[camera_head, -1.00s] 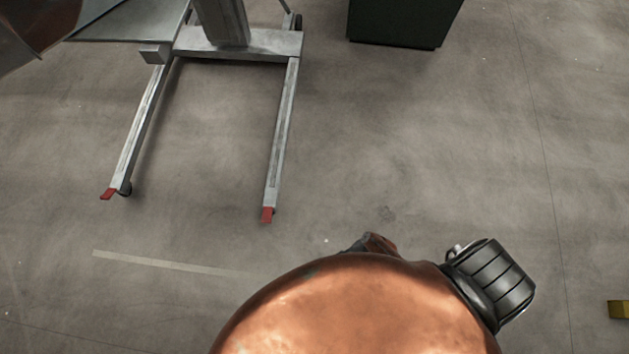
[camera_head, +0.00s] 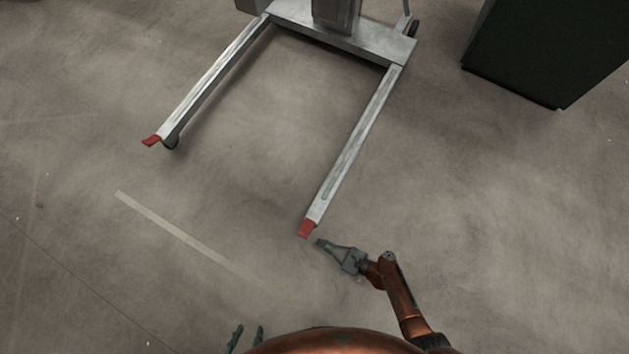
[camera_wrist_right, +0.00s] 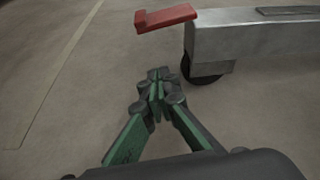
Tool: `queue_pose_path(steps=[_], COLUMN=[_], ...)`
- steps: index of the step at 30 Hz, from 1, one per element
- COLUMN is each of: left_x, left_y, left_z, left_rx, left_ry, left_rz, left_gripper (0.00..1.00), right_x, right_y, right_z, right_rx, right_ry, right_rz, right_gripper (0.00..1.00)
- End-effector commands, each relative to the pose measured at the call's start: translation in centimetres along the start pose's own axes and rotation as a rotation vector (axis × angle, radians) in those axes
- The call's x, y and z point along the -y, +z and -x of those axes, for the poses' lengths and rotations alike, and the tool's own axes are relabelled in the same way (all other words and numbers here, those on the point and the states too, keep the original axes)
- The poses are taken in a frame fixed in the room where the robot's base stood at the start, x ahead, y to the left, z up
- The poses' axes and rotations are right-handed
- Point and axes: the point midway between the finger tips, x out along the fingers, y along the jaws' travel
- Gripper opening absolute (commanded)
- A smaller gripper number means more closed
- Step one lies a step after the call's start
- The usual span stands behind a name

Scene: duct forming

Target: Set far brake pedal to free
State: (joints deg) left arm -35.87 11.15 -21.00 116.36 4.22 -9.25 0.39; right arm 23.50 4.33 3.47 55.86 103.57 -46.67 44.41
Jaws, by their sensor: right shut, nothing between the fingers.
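Two red brake pedals sit at the ends of a grey stand's legs. The pedal at the left leg (camera_head: 151,140) is further from me in the head view. The pedal at the right leg (camera_head: 307,228) is nearer; a red pedal also fills the top of the right wrist view (camera_wrist_right: 166,18), above a dark wheel (camera_wrist_right: 205,72). My right gripper (camera_head: 320,242) is shut and empty, just beside the nearer pedal with a small gap. Its closed tips show in the right wrist view (camera_wrist_right: 157,77), below the pedal. My left gripper (camera_head: 246,335) shows only two parted fingertips at the bottom edge.
The grey stand's crossbar (camera_head: 340,38) and column are at the top. A dark green cabinet (camera_head: 550,50) stands at the upper right. The concrete floor between the legs and at left is clear, with a pale painted line (camera_head: 190,240).

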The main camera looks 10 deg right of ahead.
Motion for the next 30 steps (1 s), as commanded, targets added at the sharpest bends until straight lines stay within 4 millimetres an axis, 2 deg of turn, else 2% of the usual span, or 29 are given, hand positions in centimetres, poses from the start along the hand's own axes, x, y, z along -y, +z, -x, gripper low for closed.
queue_pose_path(steps=[1,6,9,16,22,30], left_x=[0.2,0.4,0.3,0.3,0.3,0.3], left_y=[1.1,2.4,1.5,1.6,1.6,1.6], left_z=[-0.3,-0.4,-0.2,-0.2,-0.2,-0.2], left_rx=[-0.009,-0.078,-0.083,-0.082,-0.087,-0.088], left_ry=[0.004,0.024,0.02,0.02,0.021,0.021], left_rz=[-0.009,-0.038,-0.034,-0.035,-0.036,-0.036], left_gripper=[0.4,0.4,0.4,0.4,0.4,0.4], right_x=[-0.2,-0.2,0.0,0.0,0.0,0.0], right_y=[-0.5,-0.5,0.9,2.8,3.6,3.7], right_z=[-1.1,-4.2,-3.3,-2.7,-2.5,-2.4], right_rx=[-0.002,-0.003,-0.003,-0.003,-0.003,-0.003], right_ry=[0.002,0.003,0.001,0.002,0.0,0.0], right_rz=[-0.003,-0.003,0.006,0.005,0.002,0.001], right_gripper=[0.0,0.0,0.0,0.0,0.0,0.0])
